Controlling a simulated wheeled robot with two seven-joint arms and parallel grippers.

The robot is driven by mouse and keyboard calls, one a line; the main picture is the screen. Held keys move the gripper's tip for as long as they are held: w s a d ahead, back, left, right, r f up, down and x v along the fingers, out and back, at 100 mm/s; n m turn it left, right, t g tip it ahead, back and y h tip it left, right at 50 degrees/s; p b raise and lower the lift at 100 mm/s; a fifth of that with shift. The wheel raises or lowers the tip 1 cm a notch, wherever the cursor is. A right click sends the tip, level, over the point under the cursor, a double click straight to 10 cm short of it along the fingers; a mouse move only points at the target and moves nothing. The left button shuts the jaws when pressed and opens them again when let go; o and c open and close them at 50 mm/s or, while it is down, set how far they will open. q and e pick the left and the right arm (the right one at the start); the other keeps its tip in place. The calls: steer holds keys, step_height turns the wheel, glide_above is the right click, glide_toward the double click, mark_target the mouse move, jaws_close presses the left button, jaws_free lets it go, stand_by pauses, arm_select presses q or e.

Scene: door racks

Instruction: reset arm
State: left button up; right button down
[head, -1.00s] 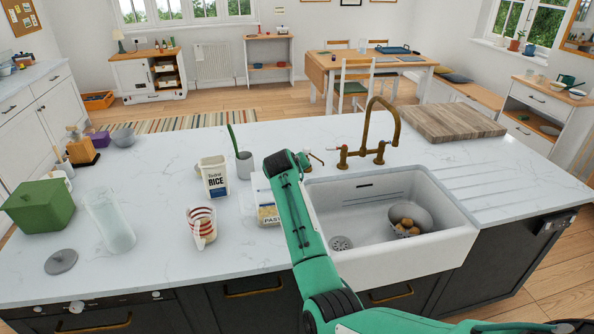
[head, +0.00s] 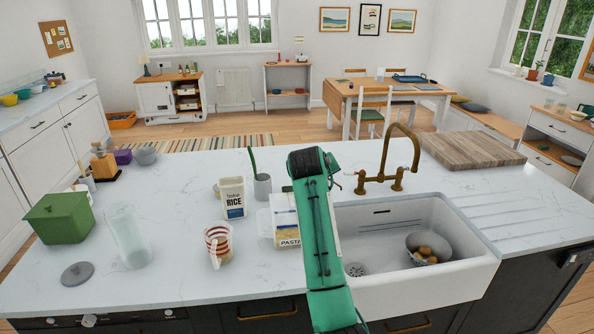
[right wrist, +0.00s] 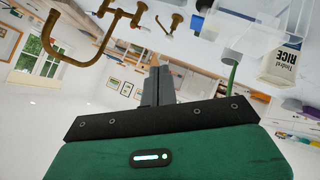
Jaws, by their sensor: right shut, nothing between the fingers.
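My right arm, a green link with a black joint at its top, rises in front of the sink in the head view; its fingers do not show there. In the right wrist view, which is upside down, my right gripper (right wrist: 158,84) has its dark fingers together with nothing between them. It is clear of the counter things in that view. My left gripper is in neither view.
The white sink (head: 420,292) holds a bowl (head: 441,242) of round brown items. A brass tap (head: 388,165), rice box (head: 233,198), pasta container (head: 284,222), striped jug (head: 219,244), glass jar (head: 128,237) and green box (head: 61,218) stand on the marble counter (head: 180,200).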

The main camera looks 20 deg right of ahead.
steer(key=s+a+f+n+g+y, duration=0.1)
steer(key=s+a+f+g+y, duration=0.2)
steer(key=s+f, duration=1.8)
steer(key=s+a+f+g+y, duration=0.1)
steer(key=s+a+f, duration=0.15)
steer(key=s, duration=0.55)
steer(key=s+a+f+n+y, duration=0.15)
steer(key=s+a, duration=0.25)
steer(key=s, duration=0.5)
steer(key=s+a+f+g+y, duration=0.1)
steer(key=s+a+y, duration=0.15)
steer(key=s, duration=0.55)
step_height(320, 180, down, 33)
steer(key=s+a+g+h+b, duration=0.1)
steer(key=b, duration=0.1)
steer(key=s+d+f+g+b, duration=0.1)
steer(key=s+d+f, duration=0.2)
steer(key=s+f, duration=1.6)
step_height(320, 180, down, 2)
steer(key=shift+s+d+f, duration=0.1)
steer(key=shift+s+d, duration=0.05)
steer(key=shift+s, duration=0.1)
